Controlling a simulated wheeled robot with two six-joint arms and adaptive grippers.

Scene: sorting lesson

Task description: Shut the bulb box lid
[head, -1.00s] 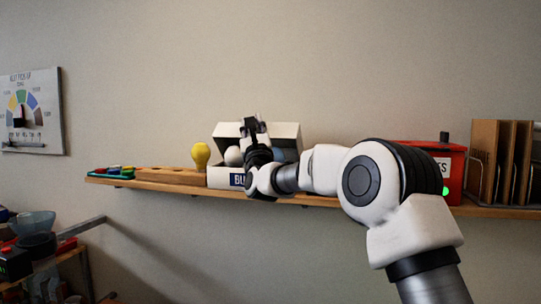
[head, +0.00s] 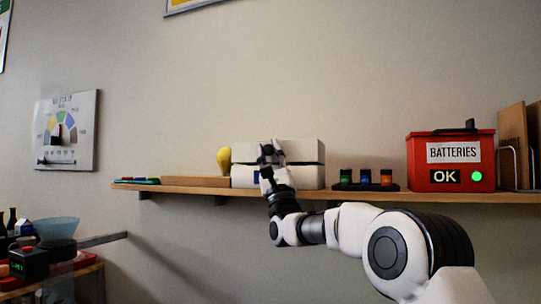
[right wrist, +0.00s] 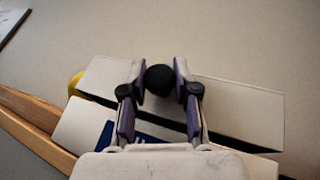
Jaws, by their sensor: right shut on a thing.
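The bulb box (head: 310,178) is a white box on the wall shelf, with a blue label partly hidden by my arm. Its white lid (head: 308,152) stands tilted above the box front, with a dark gap between them. The lid also shows in the right wrist view (right wrist: 240,108), as does the box front (right wrist: 80,125). My right gripper (head: 270,155) is at the middle of the lid. In the right wrist view its fingers are shut on a round black knob (right wrist: 160,79) at the lid. The box's inside is hidden. My left gripper is not in view.
A yellow bulb (head: 223,160) stands just left of the box on the wooden shelf (head: 370,197). To the right are a dark tray with small coloured pieces (head: 366,178) and a red batteries box (head: 451,175) with a green light.

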